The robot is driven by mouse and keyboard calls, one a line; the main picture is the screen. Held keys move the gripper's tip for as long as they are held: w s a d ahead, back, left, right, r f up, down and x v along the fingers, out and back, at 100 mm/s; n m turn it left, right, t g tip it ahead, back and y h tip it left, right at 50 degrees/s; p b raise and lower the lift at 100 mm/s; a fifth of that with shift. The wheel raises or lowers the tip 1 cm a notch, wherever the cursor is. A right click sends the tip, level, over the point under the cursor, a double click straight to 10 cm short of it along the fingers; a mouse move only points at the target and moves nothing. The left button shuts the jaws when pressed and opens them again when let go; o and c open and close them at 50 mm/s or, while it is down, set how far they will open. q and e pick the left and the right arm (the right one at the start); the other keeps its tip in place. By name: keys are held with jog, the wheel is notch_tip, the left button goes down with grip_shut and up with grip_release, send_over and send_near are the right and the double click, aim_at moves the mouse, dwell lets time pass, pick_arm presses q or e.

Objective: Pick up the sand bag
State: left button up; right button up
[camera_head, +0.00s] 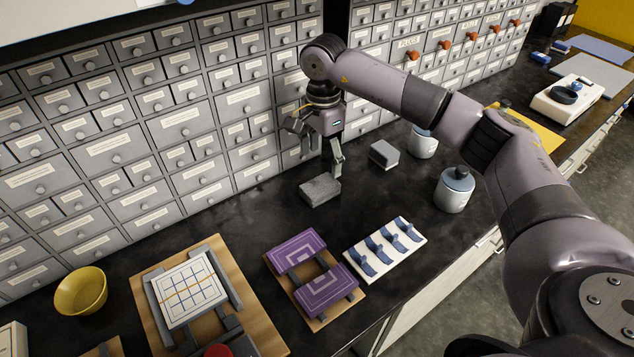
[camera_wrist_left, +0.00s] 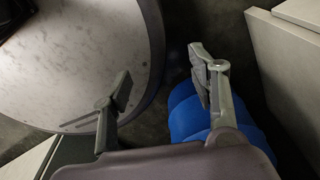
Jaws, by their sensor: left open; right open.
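A small grey rough-surfaced block (camera_head: 320,190), the thing that looks most like the sand bag, lies flat on the black counter in the head view. My right gripper (camera_head: 320,158) is open just above and behind it, fingers pointing down. One finger hangs close over the block's far edge; I cannot tell whether it touches. My left gripper (camera_wrist_left: 160,78) shows only in the left wrist view. It is open, with nothing between its fingers.
A grey box (camera_head: 384,153) and a lidded grey jar (camera_head: 454,190) stand right of the block. In front are a purple rack (camera_head: 325,290), a white tray (camera_head: 405,257) and a wooden board (camera_head: 262,330). Drawers (camera_head: 185,125) rise behind. The left wrist view shows a blue rounded object (camera_wrist_left: 188,118).

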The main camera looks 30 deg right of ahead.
aim_at(320, 184)
notch_tip(320, 184, down, 2)
jog(key=shift+s+f, duration=0.15)
jog(key=shift+f, duration=0.3)
jog(key=f+p, duration=0.1)
jog(key=f, duration=0.1)
jog(key=f+p, duration=0.1)
jog(key=f, duration=0.1)
jog(key=shift+a+p, duration=0.3)
jog(key=shift+f, duration=0.65)
jog(key=shift+c, duration=0.4)
pick_arm(q)
jog(key=shift+w+d+r, duration=0.1)
jog(key=shift+w+r, duration=0.25)
jog(key=shift+r, duration=0.45)
jog(key=shift+w+r, duration=0.3)
jog(key=shift+r, duration=0.45)
pick_arm(e)
jog(key=c, duration=1.4)
jog(key=shift+w, duration=0.2)
